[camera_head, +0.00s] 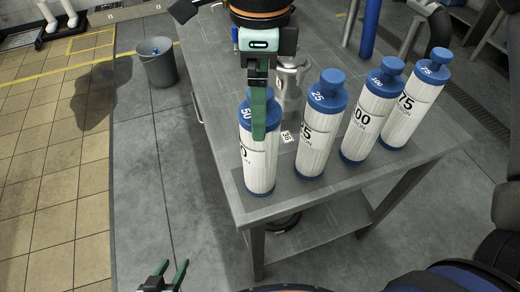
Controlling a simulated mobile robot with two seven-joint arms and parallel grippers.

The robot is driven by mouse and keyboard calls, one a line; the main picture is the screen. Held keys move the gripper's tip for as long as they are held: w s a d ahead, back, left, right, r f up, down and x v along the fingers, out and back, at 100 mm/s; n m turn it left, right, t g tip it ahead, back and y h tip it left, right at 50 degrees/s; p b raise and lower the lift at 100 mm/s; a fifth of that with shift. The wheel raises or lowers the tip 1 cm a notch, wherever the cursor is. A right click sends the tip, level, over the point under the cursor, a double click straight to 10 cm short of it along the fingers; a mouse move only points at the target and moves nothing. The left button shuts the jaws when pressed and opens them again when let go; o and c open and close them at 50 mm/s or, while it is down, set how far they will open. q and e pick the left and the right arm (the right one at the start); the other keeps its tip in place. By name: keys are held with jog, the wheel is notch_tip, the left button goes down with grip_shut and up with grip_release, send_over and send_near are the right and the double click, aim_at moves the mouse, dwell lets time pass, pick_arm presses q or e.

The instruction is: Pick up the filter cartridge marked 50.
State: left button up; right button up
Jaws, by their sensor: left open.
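The filter cartridge marked 50 (259,172) stands upright at the near left corner of the grey metal table (300,200). It is white with a blue cap and blue base. My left gripper (259,132) is above and in front of it, green fingers pointing down. The fingers overlap the cap and upper body, seen nearly edge-on; I cannot tell whether they touch it. The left gripper is open. The cartridge's cap is partly hidden behind the fingers. My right gripper (163,277) is at the bottom left edge, open and empty, away from the table.
Cartridges marked 25 (317,140), 100 (370,120) and 75 (415,105) stand in a row to the right. A small marked card (286,137) lies between 50 and 25. A metal vessel (291,88) stands behind. A grey bucket (157,65) is on the floor.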

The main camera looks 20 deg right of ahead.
jog(key=shift+c, duration=0.2)
grip_shut()
dwell(0.5)
jog(key=shift+r, duration=0.1)
